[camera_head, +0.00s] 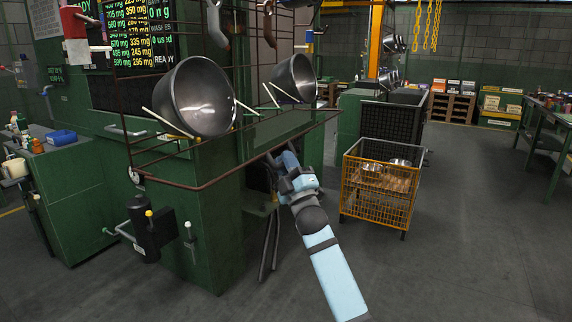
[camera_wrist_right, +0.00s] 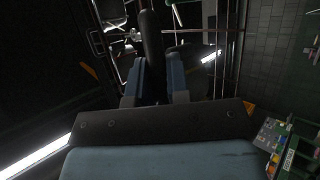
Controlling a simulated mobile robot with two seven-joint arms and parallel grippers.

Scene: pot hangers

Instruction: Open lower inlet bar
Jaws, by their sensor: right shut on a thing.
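A thin brown-red bar frame (camera_head: 235,172) runs along the front of the green machine, below the hanging pots. Its lower front rail appears to be the lower inlet bar. My right gripper (camera_head: 279,162) reaches up from below, close under this rail and in front of the machine's dark opening. In the right wrist view, the blue fingers of my right gripper (camera_wrist_right: 155,78) are closed around a dark, rounded bar (camera_wrist_right: 151,38). The exact contact is dark and partly hidden by the fingers. My left gripper is not in view.
Two shiny steel pots (camera_head: 203,97) and (camera_head: 296,77) hang on the rack above my right arm. A yellow wire cart (camera_head: 378,193) stands to the right. A black cylinder with levers (camera_head: 146,230) sticks out at the left of the machine.

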